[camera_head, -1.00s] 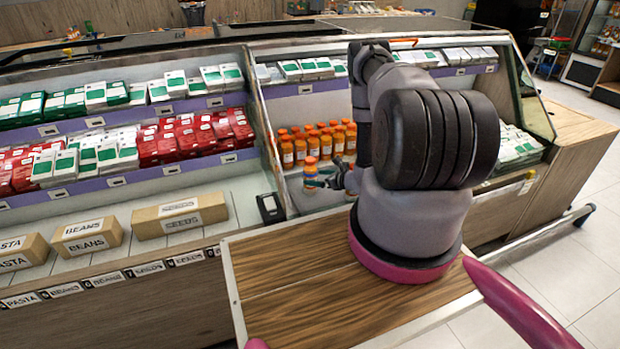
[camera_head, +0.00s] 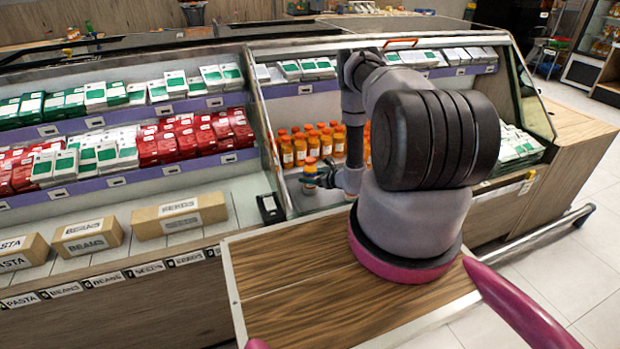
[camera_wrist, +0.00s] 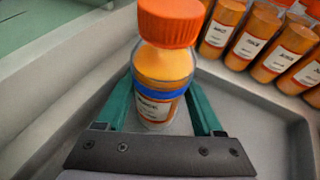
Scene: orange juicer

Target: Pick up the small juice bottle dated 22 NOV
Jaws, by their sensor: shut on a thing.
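A small orange juice bottle (camera_wrist: 162,64) with an orange cap stands upright between the fingers of my gripper (camera_wrist: 160,105) in the wrist view. The green fingers lie on both sides of it, shut on it. Its white label faces the camera, but the date is too blurred to read. In the head view the bottle (camera_head: 310,170) and my gripper (camera_head: 325,176) show small at the front of the chilled shelf. My arm hides part of the shelf to the right.
Several more juice bottles (camera_head: 300,150) stand in rows behind the held one; they also show in the wrist view (camera_wrist: 262,38). A small black box (camera_head: 270,208) sits at the left, by the shelf divider. A wooden counter (camera_head: 290,285) lies in front.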

